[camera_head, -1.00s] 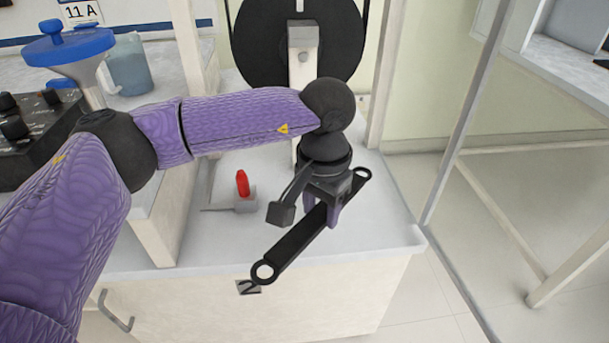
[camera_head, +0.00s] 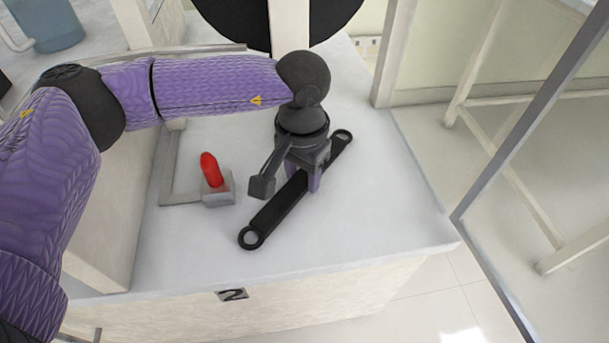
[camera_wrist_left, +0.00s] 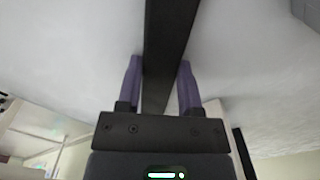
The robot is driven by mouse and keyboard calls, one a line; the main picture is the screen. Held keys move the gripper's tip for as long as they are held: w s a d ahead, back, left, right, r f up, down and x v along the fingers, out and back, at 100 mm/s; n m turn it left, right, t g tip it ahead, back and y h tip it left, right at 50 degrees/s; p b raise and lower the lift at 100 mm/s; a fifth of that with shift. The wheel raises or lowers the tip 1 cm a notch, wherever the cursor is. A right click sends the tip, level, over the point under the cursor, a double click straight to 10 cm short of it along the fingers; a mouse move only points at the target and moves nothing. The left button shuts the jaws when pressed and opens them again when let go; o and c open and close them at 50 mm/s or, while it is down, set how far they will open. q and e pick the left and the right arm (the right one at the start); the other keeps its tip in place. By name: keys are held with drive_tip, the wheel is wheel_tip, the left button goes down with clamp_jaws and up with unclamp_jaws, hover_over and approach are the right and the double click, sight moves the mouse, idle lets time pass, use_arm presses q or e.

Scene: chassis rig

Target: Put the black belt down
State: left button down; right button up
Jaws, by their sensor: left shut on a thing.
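The black belt (camera_head: 275,213) is a long flat bar with a ring at each end. It lies slantwise over the white bench top (camera_head: 375,225), near end to the lower left. It is at or very close to the surface; I cannot tell whether it touches. My left gripper (camera_head: 307,179) points down and is shut on the belt near its middle. In the left wrist view, the belt (camera_wrist_left: 168,45) passes between the two purple fingers (camera_wrist_left: 160,82). My right gripper is not in view.
A red-handled clamp (camera_head: 212,170) stands left of the belt. A large black disc (camera_head: 240,20) on a pale post is behind. The bench's right and front edges are near the belt, with bare surface at its front right. A metal frame (camera_head: 530,130) stands at the right.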

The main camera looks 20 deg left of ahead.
sight(302, 177)
use_arm(q)
drive_tip(key=shift+r, duration=0.15)
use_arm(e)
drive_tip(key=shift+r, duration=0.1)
use_arm(q)
drive_tip(key=shift+c, duration=1.3)
unclamp_jaws()
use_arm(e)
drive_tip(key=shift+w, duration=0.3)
use_arm(q)
wheel_tip(302, 177, up, 3)
drive_tip(key=shift+r+p, duration=0.1)
drive_tip(key=shift+p, duration=1)
wheel_tip(302, 177, up, 9)
drive_tip(key=p, duration=0.5)
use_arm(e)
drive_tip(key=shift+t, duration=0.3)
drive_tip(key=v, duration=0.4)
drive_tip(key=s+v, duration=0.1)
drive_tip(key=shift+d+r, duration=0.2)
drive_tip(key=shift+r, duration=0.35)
